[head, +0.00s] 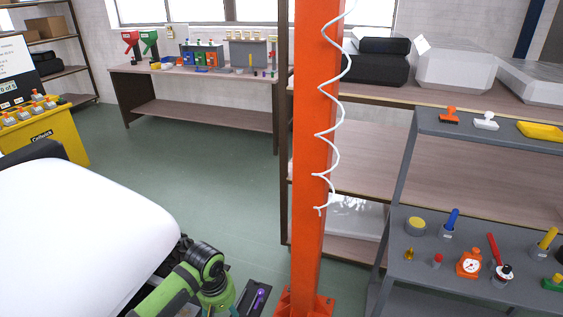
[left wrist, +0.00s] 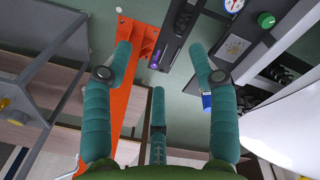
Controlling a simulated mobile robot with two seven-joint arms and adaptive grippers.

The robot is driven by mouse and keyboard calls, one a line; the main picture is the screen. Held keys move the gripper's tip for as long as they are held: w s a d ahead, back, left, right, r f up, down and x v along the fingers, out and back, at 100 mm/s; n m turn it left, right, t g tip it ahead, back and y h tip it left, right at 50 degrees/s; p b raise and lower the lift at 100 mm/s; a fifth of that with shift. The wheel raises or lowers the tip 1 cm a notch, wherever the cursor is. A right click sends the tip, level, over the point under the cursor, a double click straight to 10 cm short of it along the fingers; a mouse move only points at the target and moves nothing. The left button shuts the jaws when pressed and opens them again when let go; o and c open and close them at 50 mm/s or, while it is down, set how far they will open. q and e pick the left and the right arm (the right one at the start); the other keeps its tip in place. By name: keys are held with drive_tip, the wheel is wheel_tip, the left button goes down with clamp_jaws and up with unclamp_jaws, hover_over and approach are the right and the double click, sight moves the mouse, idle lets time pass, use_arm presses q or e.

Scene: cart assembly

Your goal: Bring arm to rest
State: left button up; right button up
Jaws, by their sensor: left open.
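My left arm (head: 170,291) is green with dark joints and shows at the bottom of the head view, left of the orange post. Its gripper's fingers cannot be made out there. In the left wrist view my left gripper (left wrist: 159,68) has teal fingers spread wide apart. I see nothing held between them. The floor and the orange post's base plate (left wrist: 140,40) lie beyond the fingertips. My right gripper is in neither view.
The orange post (head: 312,150) with a coiled white cable stands close to my left arm. A grey shelf cart (head: 425,125) with stamps and small tools stands at right. Green floor between is clear.

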use_arm(q)
drive_tip(key=s+a+f+m+b, duration=0.1)
drive_tip(key=s+a+f, duration=0.1)
drive_tip(key=f, duration=0.6)
drive_tip(key=s+a+f+b, duration=0.1)
drive_tip(key=s+f+b, duration=0.15)
drive_tip(key=f, duration=0.65)
drive_tip(key=s+a+f+m, duration=0.1)
drive_tip(key=s+a+f, duration=0.15)
drive_tip(key=f, duration=0.55)
drive_tip(key=s+a+f+m+b, duration=0.1)
drive_tip(key=s+f+m, duration=0.1)
drive_tip(key=s+f, duration=0.4)
drive_tip(key=s+a+f+m+b, duration=0.1)
drive_tip(key=s+f, duration=0.5)
drive_tip(key=s, duration=0.9)
drive_tip(key=s+a+f+m+b, duration=0.1)
drive_tip(key=s+f+m+b, duration=0.1)
drive_tip(key=s+f, duration=0.4)
drive_tip(key=s+m, duration=0.1)
drive_tip(key=s, duration=0.4)
drive_tip(key=shift+s+a+f+y+b, duration=0.25)
drive_tip(key=shift+s+f+y+b, duration=0.05)
drive_tip(key=shift+b, duration=0.05)
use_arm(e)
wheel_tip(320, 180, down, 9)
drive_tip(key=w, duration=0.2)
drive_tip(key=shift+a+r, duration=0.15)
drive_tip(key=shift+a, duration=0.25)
